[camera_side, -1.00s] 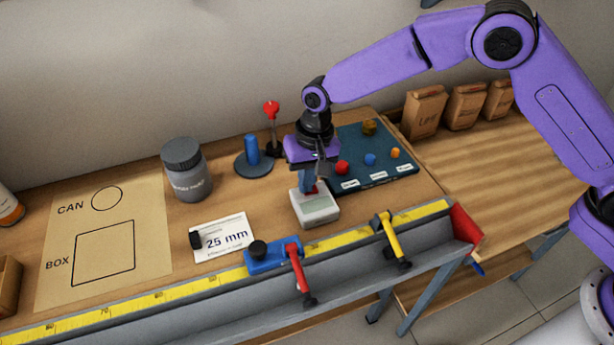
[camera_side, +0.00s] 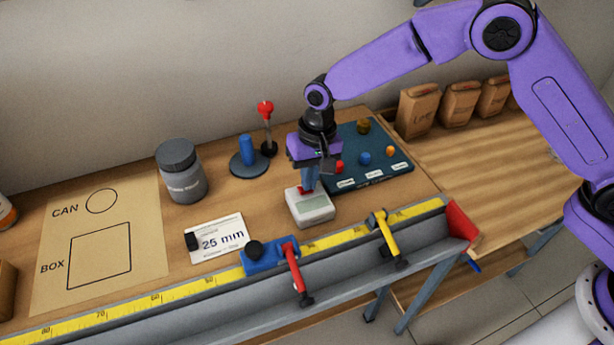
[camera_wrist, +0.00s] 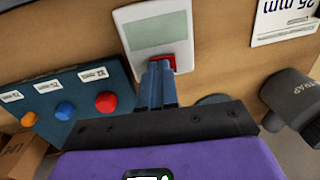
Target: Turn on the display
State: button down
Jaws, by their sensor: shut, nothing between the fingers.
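The display is a small white box (camera_side: 312,210) with a grey-green screen on the wooden bench, behind the yellow ruler rail. In the wrist view the display (camera_wrist: 153,35) shows a blank screen and a red button (camera_wrist: 163,63) at its near edge. My gripper (camera_side: 307,188) is shut and empty, pointing down at the back edge of the display. In the wrist view the blue fingertips of my gripper (camera_wrist: 158,68) are together right at the red button and partly cover it. I cannot tell whether the button is pressed in.
A dark board (camera_side: 375,180) with coloured knobs lies right of my gripper. A blue peg on a round base (camera_side: 248,160), a red-topped lever (camera_side: 266,125) and a grey jar (camera_side: 181,170) stand left. A 25 mm card (camera_side: 220,240) and a blue clamp (camera_side: 268,258) lie in front.

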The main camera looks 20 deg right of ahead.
notch_tip(320, 180, up, 14)
jog(key=d, duration=0.1)
jog(key=shift+d, duration=0.35)
jog(key=shift+a, duration=0.1)
dwell(0.3)
jog(key=shift+a, duration=0.7)
jog(key=f, duration=0.4)
jog(key=a+f, duration=0.1)
jog(key=f, duration=0.8)
jog(key=shift+a+f, duration=0.4)
